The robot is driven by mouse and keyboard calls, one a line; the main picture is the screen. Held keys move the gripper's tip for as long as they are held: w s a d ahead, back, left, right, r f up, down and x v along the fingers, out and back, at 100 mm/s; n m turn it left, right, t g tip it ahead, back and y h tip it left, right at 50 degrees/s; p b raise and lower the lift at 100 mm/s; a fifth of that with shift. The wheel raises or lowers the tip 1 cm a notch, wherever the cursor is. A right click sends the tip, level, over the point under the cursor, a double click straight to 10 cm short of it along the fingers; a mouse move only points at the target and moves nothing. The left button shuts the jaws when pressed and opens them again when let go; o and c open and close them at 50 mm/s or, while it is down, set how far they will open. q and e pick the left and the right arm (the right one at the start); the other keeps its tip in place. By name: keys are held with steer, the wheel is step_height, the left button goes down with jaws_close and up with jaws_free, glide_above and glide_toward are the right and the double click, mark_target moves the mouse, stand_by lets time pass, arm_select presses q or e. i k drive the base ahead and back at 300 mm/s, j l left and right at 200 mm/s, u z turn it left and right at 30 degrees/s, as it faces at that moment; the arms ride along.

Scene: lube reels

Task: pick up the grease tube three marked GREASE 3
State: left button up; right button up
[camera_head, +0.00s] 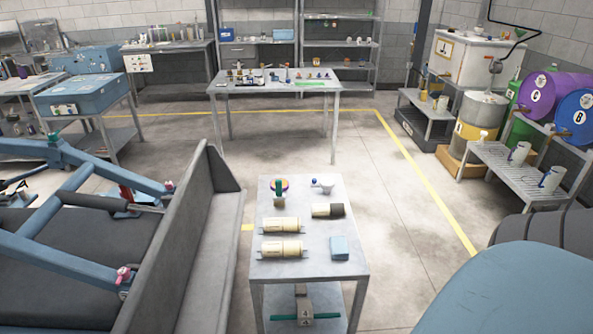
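A grey metal cart (312,266) stands in the lower middle. Two cream tubes lie sideways on its left side, one behind the other: the farther tube (281,225) and the nearer tube (282,247). A shorter dark and cream cylinder (327,210) lies to their right, farther back. The markings are too small to read, so I cannot tell which item is GREASE 3. Neither of my grippers is in view, and nothing is seen holding the tubes.
The cart also bears a blue box (339,248), a small white funnel-like item (327,186) and a round colourful item (279,188). A grey bench-like panel (205,240) runs close on the left. Open floor (385,205) lies right of the cart.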

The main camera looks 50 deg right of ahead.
mark_target(282, 224)
steer(key=i+j+z, duration=0.25)
steer(key=j+z, duration=0.2)
steer(key=j, duration=0.15)
steer(key=i+j+z, duration=0.25)
steer(key=j+z, duration=0.2)
steer(key=j, duration=0.75)
